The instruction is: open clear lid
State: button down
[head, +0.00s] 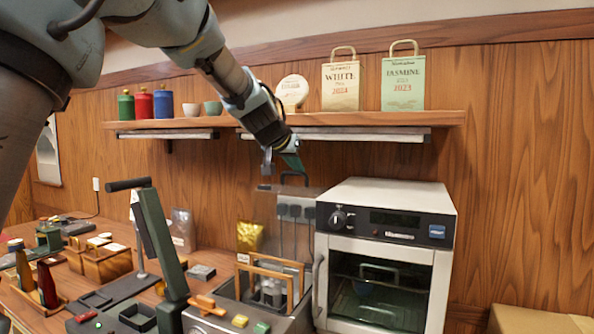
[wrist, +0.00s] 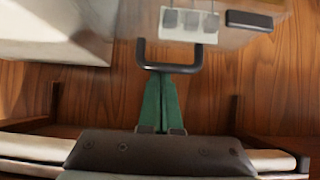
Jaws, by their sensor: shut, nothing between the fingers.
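The clear lid (head: 268,205) stands raised, roughly upright, behind the metal machine (head: 225,315) on the counter. Its dark handle (head: 294,174) is at its upper edge. My gripper (head: 296,164) is shut and empty, with its green fingers beside the handle. In the wrist view the closed fingertips (wrist: 166,76) meet the handle bar (wrist: 170,67) in the picture, but I cannot tell whether they touch it. The lid (wrist: 232,38) fills the upper part of that view. The handle is not held between the fingers.
A white oven (head: 385,205) stands just right of the lid. A wooden shelf (head: 350,119) with canisters, cups and paper bags runs above, close to my wrist. A green lever press (head: 158,235) stands left of the machine. Wooden trays and tools crowd the left counter.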

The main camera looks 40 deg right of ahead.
jog(key=s+a+t+h+b, duration=0.1)
jog(key=a+b, duration=0.5)
jog(key=b, duration=1.1)
jog(key=shift+s+f+h+b, duration=0.3)
jog(key=shift+s+h, duration=0.5)
jog(key=shift+s, duration=0.35)
jog(key=shift+a+r, duration=0.1)
